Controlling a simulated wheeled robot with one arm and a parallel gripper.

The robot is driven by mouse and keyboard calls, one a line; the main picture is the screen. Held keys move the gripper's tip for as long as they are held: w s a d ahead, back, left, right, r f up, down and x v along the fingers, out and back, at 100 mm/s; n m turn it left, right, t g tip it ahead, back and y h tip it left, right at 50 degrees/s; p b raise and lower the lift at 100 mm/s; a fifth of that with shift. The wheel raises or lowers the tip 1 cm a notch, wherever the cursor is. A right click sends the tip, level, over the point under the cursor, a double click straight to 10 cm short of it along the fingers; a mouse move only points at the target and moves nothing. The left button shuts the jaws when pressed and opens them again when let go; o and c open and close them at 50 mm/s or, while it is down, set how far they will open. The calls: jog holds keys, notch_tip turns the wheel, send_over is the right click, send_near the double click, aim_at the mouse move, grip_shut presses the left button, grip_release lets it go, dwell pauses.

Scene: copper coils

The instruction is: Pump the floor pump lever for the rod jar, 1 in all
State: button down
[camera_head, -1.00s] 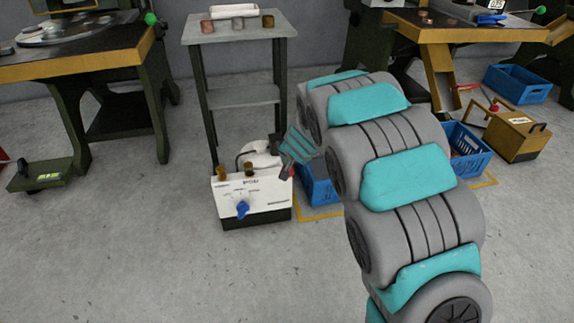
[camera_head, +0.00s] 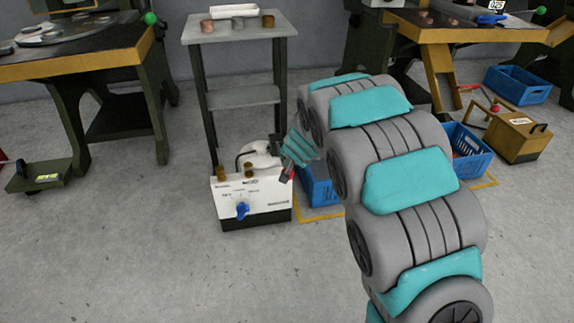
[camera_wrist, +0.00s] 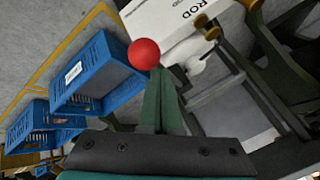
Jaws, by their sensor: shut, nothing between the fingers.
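A white floor pump unit (camera_head: 268,197) with a dark base and a blue knob (camera_head: 242,210) stands on the floor in front of the grey stand. In the wrist view its white face (camera_wrist: 160,18) carries the label "ROD". The round red lever knob (camera_wrist: 143,53) shows in the wrist view just beyond my fingertips; I cannot tell whether they touch it. The lever's shaft is mostly hidden. My gripper (camera_head: 286,176) is shut and empty, pointing down at the pump's right edge. Its closed fingers also show in the wrist view (camera_wrist: 160,75).
Blue crates (camera_head: 318,187) stand right of the pump, partly behind my arm, within yellow floor lines. A grey stand (camera_head: 240,32) rises behind the pump. A tan box (camera_head: 515,137) is at right. The floor left and in front is clear.

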jog(key=shift+s+d+f+b, duration=0.1)
jog(key=shift+s+f+b, duration=0.1)
jog(key=shift+f+b, duration=0.9)
jog(key=shift+s+f+b, duration=0.15)
jog(key=shift+f+b, duration=0.85)
jog(key=shift+f, duration=0.1)
dwell(1.8)
jog(key=shift+r, duration=0.1)
dwell(0.4)
jog(key=shift+w+r+p, duration=0.2)
jog(key=shift+r+p, duration=0.95)
jog(key=shift+r, duration=0.05)
jog(key=shift+w+r+p, duration=0.2)
jog(key=shift+r+p, duration=0.95)
jog(key=shift+w+r+p, duration=0.2)
jog(key=shift+r+p, duration=0.95)
jog(key=shift+r, duration=0.05)
jog(key=r+p, duration=0.4)
jog(key=r, duration=0.1)
jog(key=shift+w+a+p, duration=0.25)
jog(key=shift+w+p, duration=0.05)
jog(key=shift+p, duration=0.05)
